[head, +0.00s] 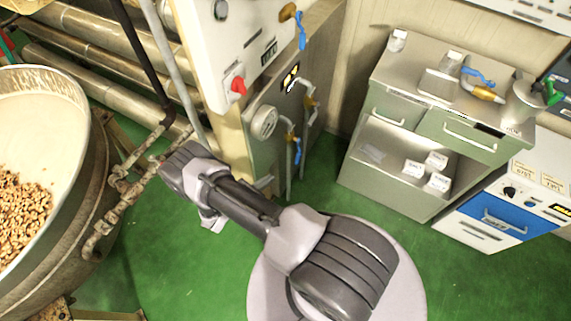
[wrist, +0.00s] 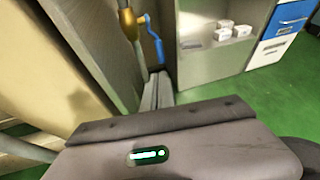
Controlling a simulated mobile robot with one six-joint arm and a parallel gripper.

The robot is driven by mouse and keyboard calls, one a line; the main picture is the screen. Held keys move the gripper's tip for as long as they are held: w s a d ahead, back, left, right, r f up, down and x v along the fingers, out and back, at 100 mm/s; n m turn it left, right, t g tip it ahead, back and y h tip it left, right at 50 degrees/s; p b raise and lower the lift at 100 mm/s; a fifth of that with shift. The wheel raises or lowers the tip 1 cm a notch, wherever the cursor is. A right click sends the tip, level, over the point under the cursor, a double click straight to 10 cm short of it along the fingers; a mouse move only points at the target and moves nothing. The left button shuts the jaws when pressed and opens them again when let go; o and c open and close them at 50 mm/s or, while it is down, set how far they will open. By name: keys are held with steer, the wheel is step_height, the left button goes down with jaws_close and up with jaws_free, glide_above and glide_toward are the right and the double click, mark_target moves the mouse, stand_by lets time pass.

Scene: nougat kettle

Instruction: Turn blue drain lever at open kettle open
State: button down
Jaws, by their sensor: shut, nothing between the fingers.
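The open kettle (head: 62,105) stands at the left of the head view, with chopped nuts inside. No blue lever shows on its visible side. One blue lever (head: 297,151) hangs low beside the grey cabinet, on a brass valve on a thin pipe. Another blue lever (head: 302,30) hangs from a brass valve on the white panel. In the wrist view, a blue lever (wrist: 154,42) on a brass valve (wrist: 130,23) is above the fingertips.
Rusty pipework (head: 118,190) runs beside the kettle, close to my arm. The grey cabinet (head: 270,122) stands behind my arm. A steel counter (head: 390,78) at the right holds a blue-handled valve (head: 482,92); white boxes (head: 437,161) sit below. Green floor is clear between.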

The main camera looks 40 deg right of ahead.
mark_target(296, 161)
steer(key=b+x, duration=0.4)
steer(key=x, duration=0.9)
steer(key=shift+s+f, duration=0.1)
steer(key=shift+s, duration=0.05)
steer(key=shift+d, duration=0.4)
